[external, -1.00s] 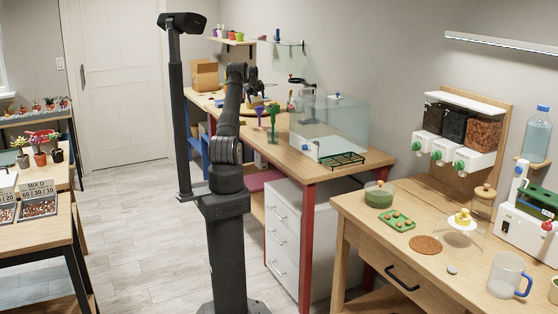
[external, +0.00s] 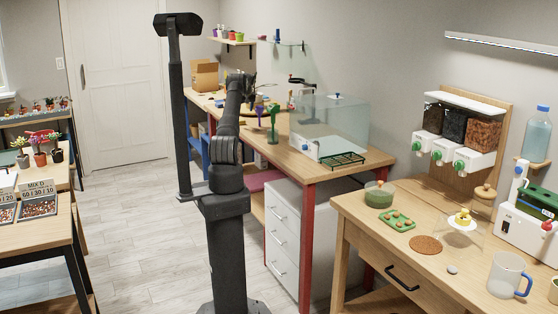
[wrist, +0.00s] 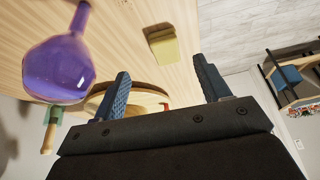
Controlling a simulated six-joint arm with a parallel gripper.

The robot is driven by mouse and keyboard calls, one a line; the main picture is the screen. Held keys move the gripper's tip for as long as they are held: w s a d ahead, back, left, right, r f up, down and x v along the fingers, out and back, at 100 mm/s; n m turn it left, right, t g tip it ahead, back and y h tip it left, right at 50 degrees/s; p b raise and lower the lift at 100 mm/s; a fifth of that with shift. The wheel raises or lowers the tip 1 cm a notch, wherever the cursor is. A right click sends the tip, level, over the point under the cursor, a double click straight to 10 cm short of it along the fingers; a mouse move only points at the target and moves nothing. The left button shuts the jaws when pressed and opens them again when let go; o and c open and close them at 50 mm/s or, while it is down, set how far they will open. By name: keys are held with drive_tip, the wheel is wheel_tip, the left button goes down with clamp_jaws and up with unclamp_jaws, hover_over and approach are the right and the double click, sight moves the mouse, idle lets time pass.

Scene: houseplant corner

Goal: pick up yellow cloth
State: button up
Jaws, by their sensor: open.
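In the wrist view a small pale yellow block-like piece (wrist: 163,46), apparently the yellow cloth, lies on the wooden bench top (wrist: 130,20). My gripper (wrist: 160,67) is open and empty, its two blue ridged fingers spread wide. The yellow piece shows beyond the fingertips, between them in the picture and apart from them. I cannot make out the yellow piece there.
A purple glass bulb (wrist: 60,70) stands large at the left of the wrist view. A round wooden piece (wrist: 140,100) shows partly behind my left finger. A clear tank (external: 330,122) stands on the bench's near half. Bench top around the yellow piece looks clear.

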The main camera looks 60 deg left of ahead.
sight(243, 125)
drive_tip(key=x, duration=0.3)
drive_tip(key=shift+a+f, duration=0.15)
drive_tip(key=shift+f, duration=0.1)
drive_tip(key=shift+s+d+x, duration=0.1)
drive_tip(key=shift+s+x, duration=0.05)
drive_tip(key=shift+x, duration=1.2)
drive_tip(key=shift+s+d+x, duration=0.1)
drive_tip(key=shift+s+x, duration=0.1)
drive_tip(key=shift+x, duration=1.15)
drive_tip(key=shift+f, duration=0.1)
drive_tip(key=c, duration=1.1)
